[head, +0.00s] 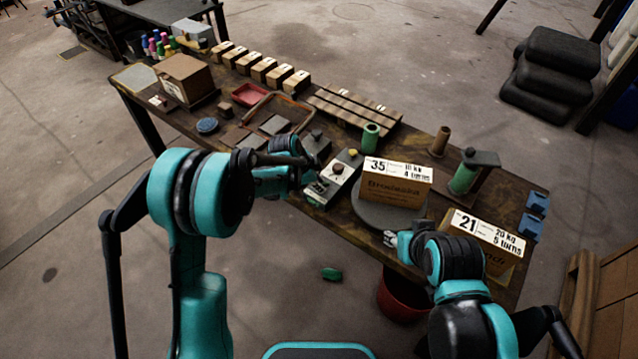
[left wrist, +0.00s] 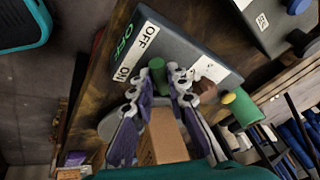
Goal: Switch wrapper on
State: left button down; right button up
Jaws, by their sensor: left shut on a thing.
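The grey control box (head: 332,183) stands at the table's near edge, left of the turntable. In the left wrist view its panel (left wrist: 180,45) carries OFF and ON labels (left wrist: 133,54). My left gripper (left wrist: 160,80) is at this panel, its two fingers shut on a green knob (left wrist: 158,76). Which label the knob points to cannot be told. A dark red button (head: 338,168) and a yellow button (head: 352,152) sit on the box, clear of the fingers. My right gripper (head: 398,241) is by the turntable's near side; its fingers are too unclear to read.
A carton marked 35 (head: 395,188) stands on the round grey turntable (head: 366,208). A carton marked 21 (head: 486,238) lies to its right. A green roll (head: 464,178) stands behind. A red bucket (head: 402,302) is on the floor below.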

pick_arm(q)
jog(key=n, duration=0.2)
jog(key=n+t+y, duration=0.1)
jog(key=n, duration=0.2)
jog(key=shift+s+d+y+b, duration=0.15)
jog(key=shift+d+y+b, duration=0.05)
jog(key=shift+y+b, duration=0.1)
jog(key=n+y, duration=0.1)
jog(key=n, duration=0.1)
jog(key=n+t, duration=0.1)
jog(key=n, duration=0.1)
jog(key=shift+d+y, duration=0.2)
jog(key=shift+y, duration=0.2)
jog(key=n+y, duration=0.1)
jog(key=n, duration=0.3)
jog(key=shift+d+y, duration=0.1)
jog(key=shift+y, duration=0.3)
jog(key=shift+d+n+g+y, duration=0.15)
jog(key=shift+n+y, duration=0.25)
jog(key=shift+n, duration=0.65)
jog(key=shift+a+n+g+y, duration=0.1)
jog(key=shift+n+g+y, duration=0.25)
jog(key=shift+n, duration=0.7)
jog(key=c, duration=1.5)
grip_release()
